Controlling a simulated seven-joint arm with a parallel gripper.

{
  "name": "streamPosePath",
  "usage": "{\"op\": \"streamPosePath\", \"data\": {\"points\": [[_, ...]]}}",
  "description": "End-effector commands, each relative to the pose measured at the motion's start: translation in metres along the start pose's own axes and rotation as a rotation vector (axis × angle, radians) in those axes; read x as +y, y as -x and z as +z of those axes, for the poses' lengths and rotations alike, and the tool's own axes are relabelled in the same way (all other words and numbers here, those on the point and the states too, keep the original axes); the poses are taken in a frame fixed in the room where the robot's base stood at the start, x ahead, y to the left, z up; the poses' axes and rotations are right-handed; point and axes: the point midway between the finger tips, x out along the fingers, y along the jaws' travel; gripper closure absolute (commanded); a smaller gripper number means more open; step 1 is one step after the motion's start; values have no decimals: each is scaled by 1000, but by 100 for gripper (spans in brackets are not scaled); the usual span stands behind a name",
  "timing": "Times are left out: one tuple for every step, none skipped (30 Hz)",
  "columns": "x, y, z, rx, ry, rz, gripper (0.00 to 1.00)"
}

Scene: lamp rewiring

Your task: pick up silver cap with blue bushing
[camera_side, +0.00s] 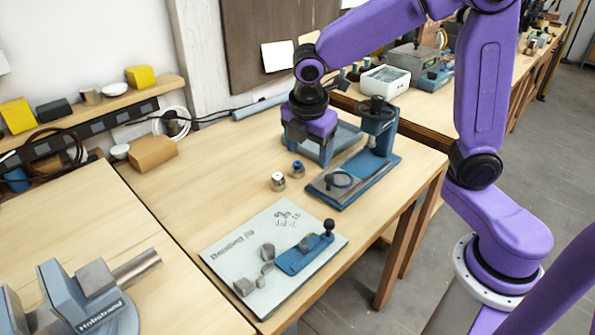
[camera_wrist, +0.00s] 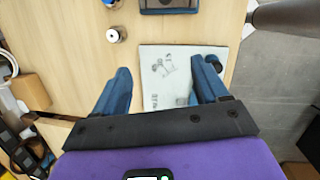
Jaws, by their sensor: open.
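The silver cap with the blue bushing (camera_side: 297,169) stands upright on the wooden table in the side view. In the wrist view its blue part shows cut off at the top edge (camera_wrist: 108,3), left of the middle. A second small silver cap with a dark centre (camera_side: 278,181) stands close beside it and also shows in the wrist view (camera_wrist: 113,36). My gripper (camera_side: 308,152) is open and empty, above the table and just behind the caps in the side view. Its two blue fingers are spread wide in the wrist view (camera_wrist: 164,76).
A blue press-like fixture (camera_side: 381,160) stands right of the caps. A pale marked plate (camera_side: 230,250) with several grey parts and a blue fixture lies in front. A blue vise (camera_side: 82,300) is at the lower left. Bare table lies left of the caps.

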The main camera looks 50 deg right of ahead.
Motion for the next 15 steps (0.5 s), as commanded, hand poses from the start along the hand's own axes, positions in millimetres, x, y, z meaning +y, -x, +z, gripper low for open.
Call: {"op": "streamPosePath", "data": {"points": [[16,-5,5,-22,38,-2,27],[26,-8,8,-35,66,-2,27],[37,-11,13,-52,102,-3,27],[45,-14,17,-65,128,-6,27],[52,-16,20,-76,153,-7,27],[61,-19,26,-91,182,-12,27],[67,-22,29,-101,204,-15,27],[72,-24,33,-110,222,-18,27],[78,-26,37,-120,246,-23,27],[81,-28,40,-128,260,-26,27],[85,-29,42,-133,274,-28,27],[88,-31,44,-139,287,-31,27],[90,-32,46,-142,296,-33,27],[91,-32,47,-145,301,-35,27],[92,-34,49,-148,308,-36,27]]}}
